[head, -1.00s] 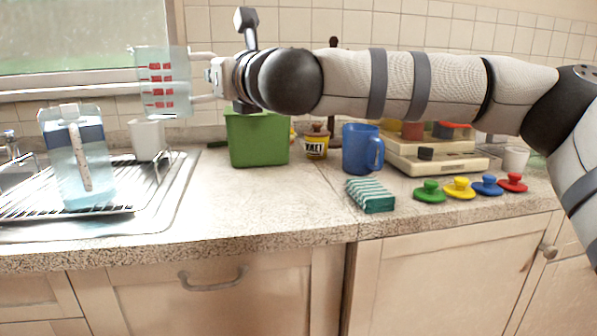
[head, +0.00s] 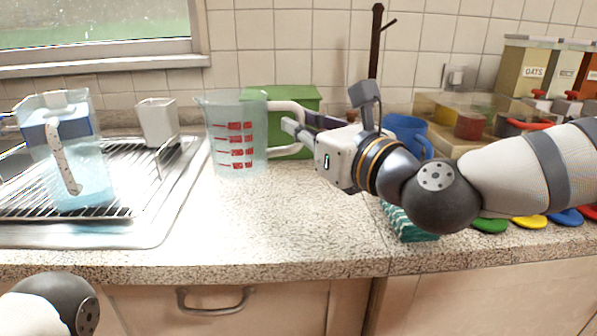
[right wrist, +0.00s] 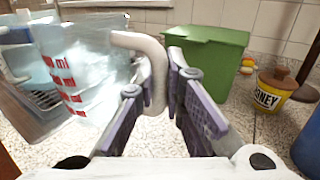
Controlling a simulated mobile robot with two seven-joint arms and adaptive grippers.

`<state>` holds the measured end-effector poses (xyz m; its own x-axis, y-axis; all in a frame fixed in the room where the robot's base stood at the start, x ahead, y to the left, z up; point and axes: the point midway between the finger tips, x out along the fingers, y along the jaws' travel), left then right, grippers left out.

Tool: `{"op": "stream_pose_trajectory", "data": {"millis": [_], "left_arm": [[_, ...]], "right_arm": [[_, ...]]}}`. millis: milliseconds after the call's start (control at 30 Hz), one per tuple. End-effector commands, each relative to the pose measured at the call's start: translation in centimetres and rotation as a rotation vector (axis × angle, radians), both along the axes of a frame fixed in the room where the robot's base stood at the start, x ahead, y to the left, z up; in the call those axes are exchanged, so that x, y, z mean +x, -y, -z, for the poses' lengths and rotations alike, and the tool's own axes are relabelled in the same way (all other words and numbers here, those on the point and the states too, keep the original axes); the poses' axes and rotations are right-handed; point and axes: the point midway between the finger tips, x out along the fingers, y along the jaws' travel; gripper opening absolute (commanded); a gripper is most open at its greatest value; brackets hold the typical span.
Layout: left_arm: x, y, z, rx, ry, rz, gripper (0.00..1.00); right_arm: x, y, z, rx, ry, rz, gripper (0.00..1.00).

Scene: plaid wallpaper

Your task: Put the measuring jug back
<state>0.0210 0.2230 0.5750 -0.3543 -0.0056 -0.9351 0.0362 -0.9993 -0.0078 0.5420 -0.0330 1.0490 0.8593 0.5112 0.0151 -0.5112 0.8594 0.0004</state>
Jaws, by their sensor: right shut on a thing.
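The measuring jug (head: 225,150) is clear with red markings and a pale handle. It is upright over the bare counter, between the drying rack and the green box; I cannot tell whether its base touches the counter. My right gripper (head: 290,128) is shut on its handle from the right. In the right wrist view the jug (right wrist: 85,65) fills the left side, and the gripper (right wrist: 160,85) has the handle between its purple fingers. Of my left arm only a rounded part shows at the bottom left of the head view; its gripper is out of sight.
A drying rack (head: 105,205) at left holds a blue-lidded clear pitcher (head: 85,165) and a white cup (head: 158,122). A green box (head: 305,98) stands behind the jug, a blue mug (head: 408,128) behind my arm. A striped sponge (head: 412,226) lies near the edge. The front-middle counter (head: 250,225) is clear.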

Motion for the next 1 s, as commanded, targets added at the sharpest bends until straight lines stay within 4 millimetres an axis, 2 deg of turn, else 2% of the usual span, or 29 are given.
{"op": "stream_pose_trajectory", "data": {"millis": [33, 300, 400, 867, 900, 967, 1000], "left_arm": [[-0.5, 0.0, 0.6, 0.000, -0.016, 0.001, 0.00], [-1.1, 0.0, 1.3, 0.000, -0.036, 0.002, 0.00], [-1.3, 0.0, 1.5, 0.000, -0.041, 0.002, 0.00], [-1.5, 0.0, 1.9, 0.000, -0.050, 0.003, 0.00], [-1.5, 0.0, 1.8, 0.000, -0.048, 0.003, 0.00], [-1.5, 0.0, 1.8, 0.000, -0.048, 0.003, 0.00], [-1.5, 0.0, 1.8, 0.000, -0.048, 0.003, 0.00]], "right_arm": [[1.0, 0.1, 2.2, -0.003, -0.015, -0.001, 0.00], [4.0, 0.5, 5.5, -0.002, -0.008, -0.001, 0.00], [3.9, 0.4, 7.4, -0.003, -0.010, -0.003, 0.00], [3.8, 0.4, 8.5, 0.000, -0.006, -0.002, 0.00], [3.8, 0.4, 8.4, -0.002, -0.005, -0.002, 0.19], [3.8, 0.4, 8.4, -0.001, -0.004, -0.002, 0.30], [3.8, 0.4, 8.3, -0.001, -0.004, -0.002, 0.30]]}}
